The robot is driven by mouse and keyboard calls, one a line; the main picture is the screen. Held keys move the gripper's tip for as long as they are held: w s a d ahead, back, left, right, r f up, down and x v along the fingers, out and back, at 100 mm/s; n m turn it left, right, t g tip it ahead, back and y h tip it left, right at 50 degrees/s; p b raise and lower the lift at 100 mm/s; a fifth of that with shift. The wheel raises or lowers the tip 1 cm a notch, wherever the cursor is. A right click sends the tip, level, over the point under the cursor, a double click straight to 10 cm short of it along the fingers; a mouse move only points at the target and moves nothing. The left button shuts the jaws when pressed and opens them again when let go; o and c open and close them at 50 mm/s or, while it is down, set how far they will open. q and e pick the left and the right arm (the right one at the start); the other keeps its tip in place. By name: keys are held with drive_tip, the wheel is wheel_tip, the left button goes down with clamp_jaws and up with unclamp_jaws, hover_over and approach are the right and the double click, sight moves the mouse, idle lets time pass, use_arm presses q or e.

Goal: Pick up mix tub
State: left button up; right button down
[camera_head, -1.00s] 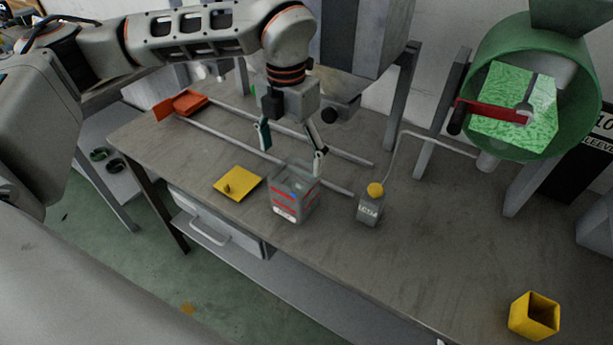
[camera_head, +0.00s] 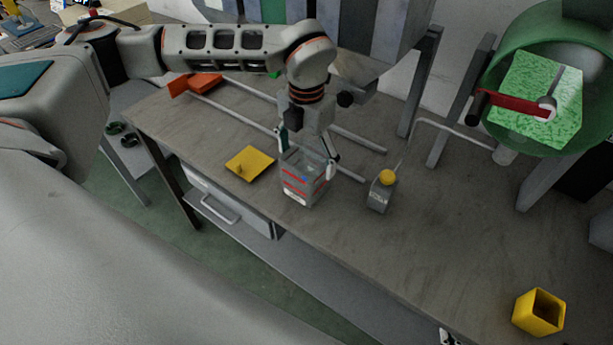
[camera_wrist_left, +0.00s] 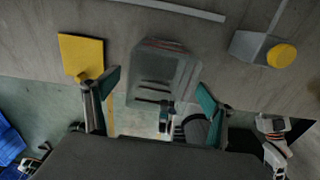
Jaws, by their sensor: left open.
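The mix tub (camera_head: 303,190) is a clear, box-shaped tub with red markings, standing upright on the grey bench left of the middle. In the left wrist view the tub (camera_wrist_left: 158,75) lies between the fingers. My left gripper (camera_head: 308,155) is open above the tub, its two fingers spread at opposite sides of the upper part. The fingers (camera_wrist_left: 158,92) also show in the left wrist view, with gaps to the tub walls. A grey jointed piece (camera_wrist_left: 275,140) at the right of that view may be part of my right arm; its jaws cannot be made out.
A yellow plate (camera_head: 249,163) lies left of the tub. A yellow open box (camera_head: 539,311) stands front right. The bench between bottle and box is clear.

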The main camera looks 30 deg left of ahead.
use_arm(q)
drive_tip(key=shift+c, duration=0.3)
drive_tip(key=c, duration=1.5)
